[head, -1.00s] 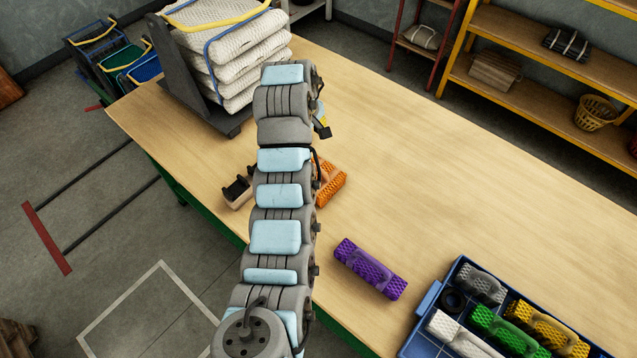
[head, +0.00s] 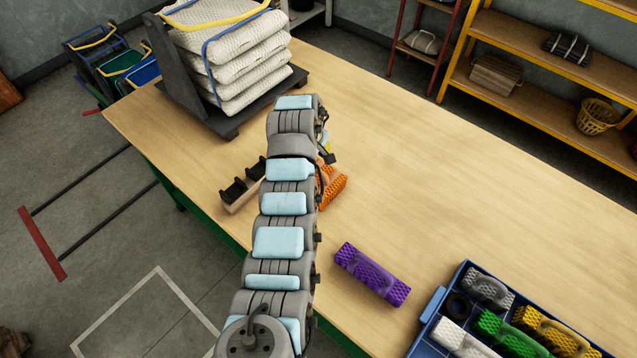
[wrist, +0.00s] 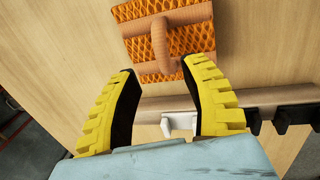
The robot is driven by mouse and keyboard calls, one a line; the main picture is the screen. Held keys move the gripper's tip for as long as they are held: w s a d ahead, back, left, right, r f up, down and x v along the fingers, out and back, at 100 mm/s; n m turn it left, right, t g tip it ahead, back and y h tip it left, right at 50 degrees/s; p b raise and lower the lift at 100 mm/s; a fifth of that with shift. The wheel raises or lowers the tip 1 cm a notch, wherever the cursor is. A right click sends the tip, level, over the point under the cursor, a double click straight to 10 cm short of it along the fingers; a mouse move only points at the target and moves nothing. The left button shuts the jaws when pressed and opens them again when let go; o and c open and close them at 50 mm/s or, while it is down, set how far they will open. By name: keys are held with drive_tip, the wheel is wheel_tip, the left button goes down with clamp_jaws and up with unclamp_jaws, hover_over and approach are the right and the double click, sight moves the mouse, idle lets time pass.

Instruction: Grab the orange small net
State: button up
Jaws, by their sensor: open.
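The orange small net (head: 331,187) lies on the wooden table, partly hidden behind my arm in the head view. In the wrist view the orange small net (wrist: 170,38) sits at the top, past my fingertips, with its tan loop handle standing out across its middle. My gripper (wrist: 163,75) has two yellow fingers spread apart with nothing between them. The net's handle is just beyond the gap between the tips. In the head view the fingers are mostly hidden by my arm.
A wooden block with black holders (head: 241,190) stands left of my arm and shows below the net in the wrist view. A purple net (head: 372,273) lies to the right. A blue tray (head: 432,306) holds several nets.

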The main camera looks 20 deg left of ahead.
drive_tip(key=shift+f, duration=1.6)
drive_tip(key=shift+w+d+f, duration=0.1)
drive_tip(key=shift+w+f, duration=0.1)
drive_tip(key=shift+f, duration=0.5)
drive_tip(key=shift+w+f, duration=0.15)
drive_tip(key=shift+f, duration=0.5)
clamp_jaws()
